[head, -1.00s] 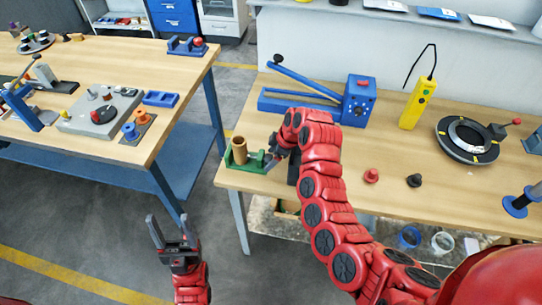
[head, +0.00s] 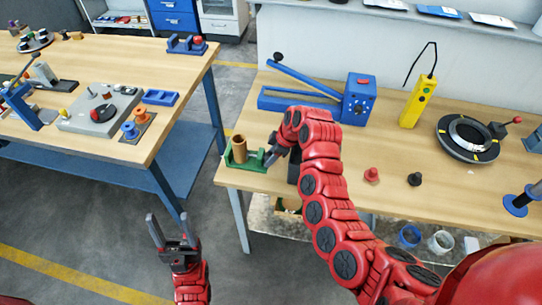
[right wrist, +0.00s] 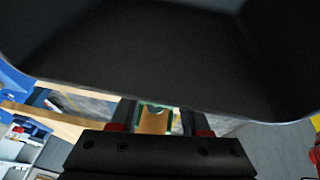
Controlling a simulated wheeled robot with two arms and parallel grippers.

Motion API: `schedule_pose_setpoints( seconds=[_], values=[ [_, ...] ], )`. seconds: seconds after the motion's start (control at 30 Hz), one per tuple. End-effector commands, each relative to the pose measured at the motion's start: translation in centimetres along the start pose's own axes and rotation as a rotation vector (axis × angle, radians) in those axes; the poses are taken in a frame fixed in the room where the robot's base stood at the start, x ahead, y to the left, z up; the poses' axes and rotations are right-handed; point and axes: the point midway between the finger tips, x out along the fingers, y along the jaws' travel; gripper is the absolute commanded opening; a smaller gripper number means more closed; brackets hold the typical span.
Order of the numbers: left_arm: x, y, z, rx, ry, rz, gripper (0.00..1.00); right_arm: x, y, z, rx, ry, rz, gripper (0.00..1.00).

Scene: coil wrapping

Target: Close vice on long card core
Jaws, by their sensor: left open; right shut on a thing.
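The small green vice (head: 246,164) sits at the left front corner of the right-hand table. The brown card core (head: 239,149) stands upright between its jaws. Whether both jaws touch the core cannot be told. My right gripper (head: 270,157) is at the vice's right end, shut on what seems to be its handle, which the fingers mostly hide. In the right wrist view the core (right wrist: 153,121) shows between the dark fingers, with green vice parts around it. My left gripper (head: 168,219) is open and empty, low over the floor left of the table.
A blue lever tool (head: 310,103), a yellow hand controller (head: 418,103) and a round black ring fixture (head: 468,140) stand further back and right. A red knob (head: 371,175) and a black knob (head: 415,180) lie near the front edge. A second table (head: 90,60) is at left.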

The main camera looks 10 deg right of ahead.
Motion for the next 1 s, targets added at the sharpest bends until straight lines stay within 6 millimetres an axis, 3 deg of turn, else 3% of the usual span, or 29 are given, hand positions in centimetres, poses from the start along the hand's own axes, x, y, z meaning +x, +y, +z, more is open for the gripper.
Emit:
schedule_pose_setpoints(
  seconds=[0.2, 0.4, 0.67, 1.0],
  values=[
    [-4.2, 0.2, 0.7, 0.0, -0.001, 0.0, 0.62, 0.9, 0.3, 0.2, 0.02, 0.006, -0.061, 0.0],
    [-6.3, 0.3, 1.1, 0.0, 0.0, 0.0, 0.62, 0.7, 0.3, 0.1, 0.042, -0.002, -0.138, 0.0],
    [-7.6, 0.4, 1.3, 0.0, 0.0, 0.0, 0.62, 0.4, 0.2, 0.1, 0.081, 0.002, -0.211, 0.0],
    [-7.6, 0.4, 1.3, 0.0, 0.0, 0.0, 0.62, 0.1, 0.3, 0.0, 0.092, 0.006, -0.222, 0.0]
  ],
)
